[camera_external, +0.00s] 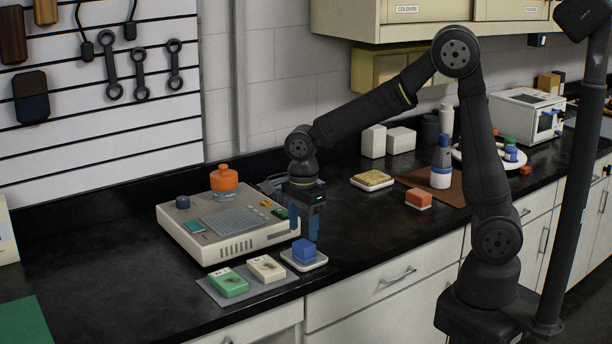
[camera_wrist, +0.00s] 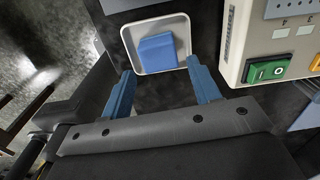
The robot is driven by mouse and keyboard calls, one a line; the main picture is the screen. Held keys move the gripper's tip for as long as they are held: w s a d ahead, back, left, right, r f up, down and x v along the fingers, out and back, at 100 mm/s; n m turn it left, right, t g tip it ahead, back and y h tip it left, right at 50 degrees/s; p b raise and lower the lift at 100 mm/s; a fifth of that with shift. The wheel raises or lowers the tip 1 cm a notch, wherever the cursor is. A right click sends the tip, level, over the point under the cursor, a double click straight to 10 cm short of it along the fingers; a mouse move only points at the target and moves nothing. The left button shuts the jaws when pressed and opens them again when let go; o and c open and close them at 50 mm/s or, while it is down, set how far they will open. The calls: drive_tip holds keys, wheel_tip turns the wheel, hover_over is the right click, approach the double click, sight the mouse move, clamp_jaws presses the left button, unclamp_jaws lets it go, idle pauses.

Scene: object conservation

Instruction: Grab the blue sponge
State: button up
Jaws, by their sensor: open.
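The blue sponge (camera_external: 304,250) is a small blue block on a white dish (camera_external: 316,265) near the counter's front edge. In the wrist view the sponge (camera_wrist: 157,52) lies inside the rim of the white dish (camera_wrist: 132,43), ahead of the fingertips. My gripper (camera_external: 303,232) points down just above and behind the sponge in the external view. Its two blue fingers are spread apart with nothing between them; they show in the wrist view (camera_wrist: 160,72) at the near side of the dish. The sponge is not between the fingers in that view.
A beige device (camera_external: 222,226) stands close beside the gripper, with an orange item (camera_external: 224,180) on top. A grey mat (camera_external: 210,290) with a green box (camera_external: 229,283) and a cream box (camera_external: 266,268) lies left of the dish. An orange block (camera_external: 418,198) sits farther right. The counter between is clear.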

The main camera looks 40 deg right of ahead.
sight(304, 243)
drive_tip(key=shift+s+f, duration=0.1)
drive_tip(key=shift+f, duration=2.85)
drive_tip(key=c, duration=0.7)
drive_tip(key=shift+r, duration=0.1)
drive_tip(key=shift+c, duration=0.2)
